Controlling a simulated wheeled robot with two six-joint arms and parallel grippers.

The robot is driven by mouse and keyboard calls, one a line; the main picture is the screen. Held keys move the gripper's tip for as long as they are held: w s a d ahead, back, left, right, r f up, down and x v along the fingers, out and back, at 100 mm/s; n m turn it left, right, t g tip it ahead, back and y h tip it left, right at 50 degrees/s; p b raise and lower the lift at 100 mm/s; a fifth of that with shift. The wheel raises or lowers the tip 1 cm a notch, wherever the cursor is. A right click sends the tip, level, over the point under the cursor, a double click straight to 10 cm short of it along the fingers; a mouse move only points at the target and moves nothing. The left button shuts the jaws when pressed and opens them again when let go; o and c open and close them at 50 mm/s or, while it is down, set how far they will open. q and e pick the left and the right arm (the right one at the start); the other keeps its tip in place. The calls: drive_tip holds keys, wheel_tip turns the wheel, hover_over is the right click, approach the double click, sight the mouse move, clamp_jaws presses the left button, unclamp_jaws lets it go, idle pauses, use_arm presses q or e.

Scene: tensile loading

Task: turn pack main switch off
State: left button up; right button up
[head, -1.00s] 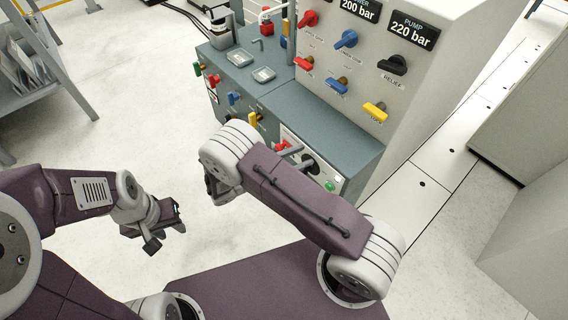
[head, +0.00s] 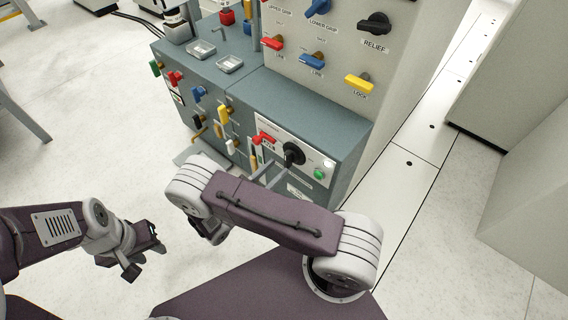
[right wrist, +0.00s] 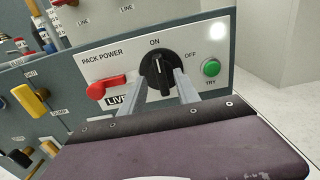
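The black rotary pack main switch (head: 293,153) sits on the white PACK POWER panel at the front of the grey cabinet. In the right wrist view the knob (right wrist: 160,68) has its white mark up at ON, with OFF to its right. My right gripper (right wrist: 169,88) is open, its two grey fingers apart and pointing at the knob's lower part; I cannot tell if they touch it. In the head view its fingers (head: 268,174) are partly hidden by my forearm. My left gripper (head: 146,250) hangs over the floor, far from the panel; its opening is unclear.
A red lever (right wrist: 107,87) with a LIVE label is left of the knob, and a green TRY button (right wrist: 211,68) is right of it. Several coloured valve handles cover the cabinet's left face. A yellow LOCK handle (head: 359,84) is above.

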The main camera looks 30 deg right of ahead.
sight(287, 162)
drive_tip(key=b+x, duration=0.1)
drive_tip(key=x, duration=0.3)
drive_tip(key=shift+w+d, duration=0.1)
drive_tip(key=shift+d, duration=0.25)
clamp_jaws()
drive_tip(key=shift+m, duration=0.3)
drive_tip(key=m+p, duration=0.1)
drive_tip(key=m, duration=0.1)
drive_tip(key=shift+r+m, duration=0.1)
drive_tip(key=shift+m, duration=0.2)
drive_tip(key=m, duration=0.1)
drive_tip(key=m+p, duration=0.1)
drive_tip(key=m, duration=0.1)
drive_tip(key=m+p, duration=0.1)
drive_tip(key=m, duration=0.1)
drive_tip(key=shift+s+d+f, duration=0.15)
drive_tip(key=shift+s+f, duration=0.05)
drive_tip(key=shift+s, duration=0.2)
drive_tip(key=m, duration=0.2)
drive_tip(key=m+p, duration=0.1)
drive_tip(key=m, duration=0.2)
drive_tip(key=shift+s+f+m, duration=0.15)
drive_tip(key=shift+f+m, duration=0.1)
drive_tip(key=shift+m, duration=0.15)
drive_tip(key=shift+f+m+p, duration=0.15)
drive_tip(key=shift+m+p, duration=0.2)
drive_tip(key=shift+m, duration=0.6)
drive_tip(key=shift+f+m+p, duration=0.1)
drive_tip(key=shift+m+p, duration=0.25)
drive_tip(key=shift+m, duration=0.6)
